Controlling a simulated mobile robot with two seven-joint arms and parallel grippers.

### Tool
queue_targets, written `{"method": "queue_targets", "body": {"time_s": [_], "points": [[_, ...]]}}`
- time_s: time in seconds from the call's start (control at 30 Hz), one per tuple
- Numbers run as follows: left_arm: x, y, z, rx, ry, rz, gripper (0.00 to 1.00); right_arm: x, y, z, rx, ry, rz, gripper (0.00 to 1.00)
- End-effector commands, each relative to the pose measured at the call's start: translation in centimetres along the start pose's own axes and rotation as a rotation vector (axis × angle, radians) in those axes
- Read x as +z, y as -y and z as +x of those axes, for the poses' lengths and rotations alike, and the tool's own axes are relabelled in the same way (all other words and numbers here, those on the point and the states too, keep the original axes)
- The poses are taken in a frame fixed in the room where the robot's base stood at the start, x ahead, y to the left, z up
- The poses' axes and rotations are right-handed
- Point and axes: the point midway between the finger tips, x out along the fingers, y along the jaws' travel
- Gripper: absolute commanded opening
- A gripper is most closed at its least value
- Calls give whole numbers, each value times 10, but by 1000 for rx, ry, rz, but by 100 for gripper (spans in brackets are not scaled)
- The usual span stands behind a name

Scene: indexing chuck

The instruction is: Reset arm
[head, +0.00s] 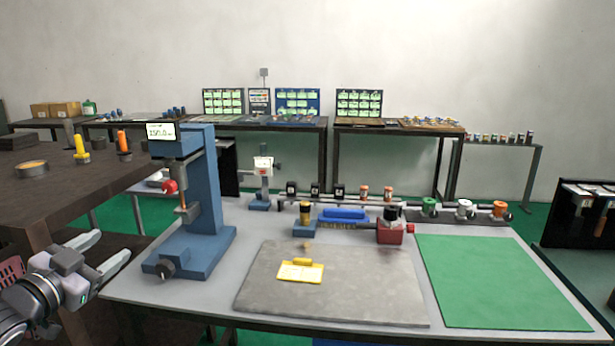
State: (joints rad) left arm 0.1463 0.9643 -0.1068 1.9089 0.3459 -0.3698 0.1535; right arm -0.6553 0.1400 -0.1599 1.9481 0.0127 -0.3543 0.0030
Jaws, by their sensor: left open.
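My left gripper (99,252) is at the lower left in the head view. Its two grey fingers are apart, with nothing seen between them. It is beside the left edge of the grey worktable (132,291), left of the blue press-like stand (208,200), and apart from the stand. My right gripper is not in view.
A dark table (60,190) with orange- and yellow-handled tools is close behind my left gripper. The worktable holds a grey slab (350,280) with a yellow tag (300,271), a green mat (495,280), a red block (394,232) and a blue brush-like piece (344,214).

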Motion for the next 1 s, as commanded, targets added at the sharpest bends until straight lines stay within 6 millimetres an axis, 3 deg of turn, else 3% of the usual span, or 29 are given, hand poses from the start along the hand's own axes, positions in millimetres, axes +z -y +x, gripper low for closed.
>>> {"method": "queue_targets", "body": {"time_s": [0.03, 0.17, 0.3, 0.5, 0.6, 0.8, 1.0], "points": [[27, -31, -4, 35, 39, -40, 60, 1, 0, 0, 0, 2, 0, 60], [76, -91, -19, 88, 114, -107, 60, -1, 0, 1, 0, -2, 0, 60], [130, -168, -54, 146, 217, -199, 60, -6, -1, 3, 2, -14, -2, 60], [185, -274, -128, 203, 382, -333, 60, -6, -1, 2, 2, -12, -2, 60], [198, -313, -163, 215, 455, -387, 60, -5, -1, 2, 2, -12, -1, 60], [208, -354, -204, 223, 542, -443, 60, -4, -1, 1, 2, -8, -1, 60], [209, -360, -211, 224, 556, -449, 60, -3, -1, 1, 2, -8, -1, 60]]}}
